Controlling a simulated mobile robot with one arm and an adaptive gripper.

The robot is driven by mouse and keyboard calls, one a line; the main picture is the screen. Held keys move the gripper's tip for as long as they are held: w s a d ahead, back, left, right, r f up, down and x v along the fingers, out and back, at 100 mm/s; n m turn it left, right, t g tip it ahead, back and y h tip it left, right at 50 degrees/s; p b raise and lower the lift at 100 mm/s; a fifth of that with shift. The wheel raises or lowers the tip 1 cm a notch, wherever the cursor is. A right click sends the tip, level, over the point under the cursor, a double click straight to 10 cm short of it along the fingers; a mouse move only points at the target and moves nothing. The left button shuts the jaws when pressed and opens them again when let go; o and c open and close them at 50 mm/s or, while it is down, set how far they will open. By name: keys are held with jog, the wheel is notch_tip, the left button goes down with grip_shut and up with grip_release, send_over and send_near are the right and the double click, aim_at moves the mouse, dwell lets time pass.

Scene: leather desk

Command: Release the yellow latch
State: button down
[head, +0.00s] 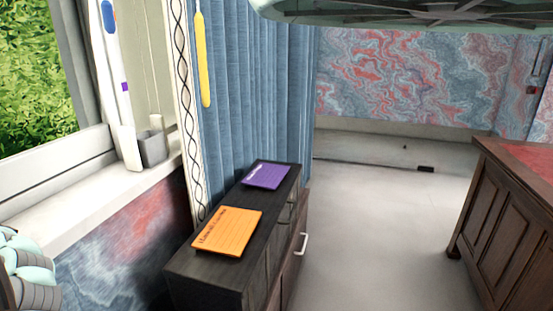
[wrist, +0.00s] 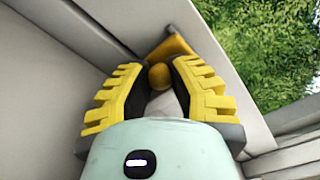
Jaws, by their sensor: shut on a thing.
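The yellow latch (wrist: 172,47) is on the pale window frame in the wrist view. It has an angled yellow arm with a rounded knob (wrist: 159,76) at its near end. My gripper (wrist: 160,64), with its ribbed yellow fingers, is shut on the latch, with the knob between the fingers. The fingers hide part of the latch's lower side. My gripper does not show in the head view.
Green foliage (wrist: 265,45) shows through the window beside the frame. In the head view, a dark cabinet (head: 185,268) bears an orange card (head: 227,232) and a purple card (head: 267,175). A blue curtain (head: 250,90) hangs behind it. A wooden desk (head: 510,210) stands right, with clear floor between.

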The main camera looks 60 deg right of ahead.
jog(key=shift+r+p, duration=0.25)
jog(key=shift+p, duration=0.45)
